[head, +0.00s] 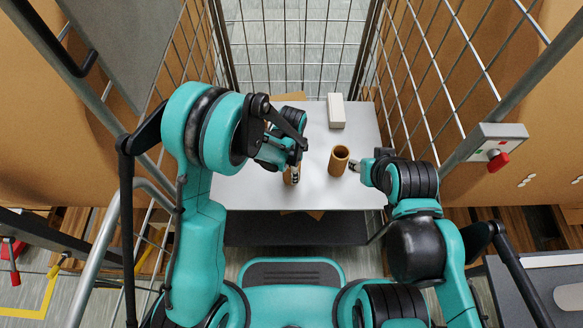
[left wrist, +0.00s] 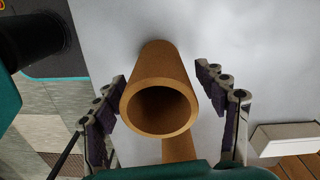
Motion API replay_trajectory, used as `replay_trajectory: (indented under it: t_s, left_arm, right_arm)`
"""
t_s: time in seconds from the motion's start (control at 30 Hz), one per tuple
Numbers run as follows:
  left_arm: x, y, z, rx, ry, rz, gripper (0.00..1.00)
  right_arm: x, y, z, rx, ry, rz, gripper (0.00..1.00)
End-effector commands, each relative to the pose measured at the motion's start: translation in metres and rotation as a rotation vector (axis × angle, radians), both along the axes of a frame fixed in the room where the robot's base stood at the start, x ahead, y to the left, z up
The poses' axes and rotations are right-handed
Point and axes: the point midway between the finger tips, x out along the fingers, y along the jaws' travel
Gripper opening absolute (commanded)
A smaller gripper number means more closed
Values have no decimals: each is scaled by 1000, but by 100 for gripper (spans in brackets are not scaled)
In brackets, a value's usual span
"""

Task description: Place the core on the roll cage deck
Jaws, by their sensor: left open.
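A brown tube core (head: 339,160) stands upright on the pale roll cage deck (head: 240,190), right of centre. A second brown core (head: 291,177) is largely hidden behind my left gripper (head: 294,170). In the left wrist view a core (left wrist: 160,90) stands between the spread fingers of my left gripper (left wrist: 165,90), its open end facing the camera. Another brown piece (left wrist: 180,149) shows below it, mostly cut off by the gripper body. My right gripper (head: 355,165) is just right of the visible core; its fingers are too small to read.
A white box (head: 336,111) lies at the back right of the deck and shows in the left wrist view (left wrist: 285,138). Wire mesh sides (head: 440,75) rise left, right and behind.

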Motion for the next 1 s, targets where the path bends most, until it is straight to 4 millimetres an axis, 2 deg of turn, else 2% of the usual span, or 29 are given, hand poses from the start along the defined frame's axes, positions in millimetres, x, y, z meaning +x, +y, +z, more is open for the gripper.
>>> replay_trajectory:
  t_s: [0.03,0.2,0.4,0.53,0.83,0.93,1.0]
  left_arm:
    - [0,0,13,0,0,0,72]
    - [0,0,53,0,0,0,72]
    - [0,0,91,0,0,0,72]
    - [0,0,106,0,0,0,72]
    - [0,4,117,-3,-9,21,72]
    - [-2,17,137,-17,-41,100,72]
    - [-6,32,159,-35,-78,193,72]
  right_arm:
    - [0,0,8,0,0,0,40]
    - [0,0,25,0,0,0,40]
    - [0,0,40,0,0,0,40]
    - [0,0,45,0,0,0,40]
    - [0,0,46,0,0,0,40]
    - [0,0,46,0,0,0,40]
    - [0,0,46,0,0,0,40]
